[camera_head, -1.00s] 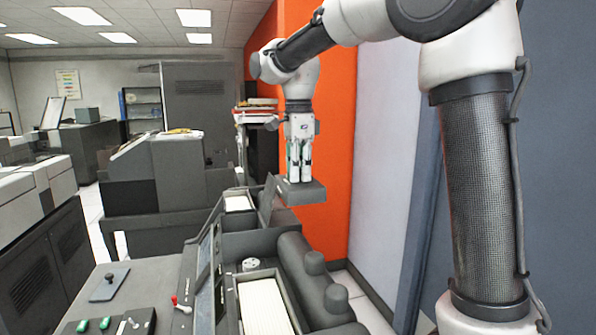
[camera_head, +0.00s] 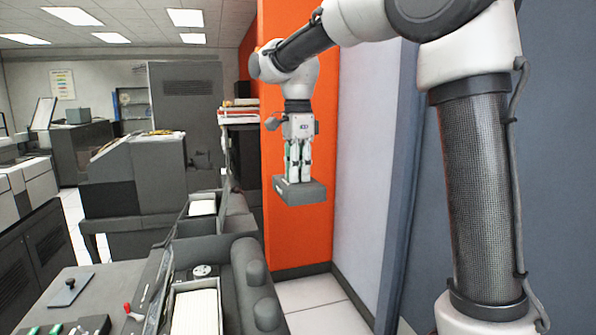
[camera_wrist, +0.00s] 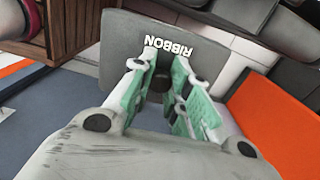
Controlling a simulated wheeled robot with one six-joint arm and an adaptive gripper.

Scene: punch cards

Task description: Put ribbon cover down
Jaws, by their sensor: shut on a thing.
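My gripper (camera_head: 299,176) is shut on the ribbon cover (camera_head: 302,192), a dark grey box-like piece. It hangs level in the air in front of the orange wall panel, to the right of the grey machine. In the wrist view the ribbon cover (camera_wrist: 118,42) fills the upper middle, with "RIBBON" lettered in white and upside down. The green-padded fingers (camera_wrist: 160,90) are around a dark knob on it. The cover touches nothing else that I can see.
The grey machine (camera_head: 245,275) with rounded knobs and a white card stack (camera_head: 196,308) stands at lower left. Another grey machine (camera_head: 135,180) stands behind. The orange wall panel (camera_head: 300,235) is close behind the cover. Floor tiles (camera_head: 325,300) are clear below right.

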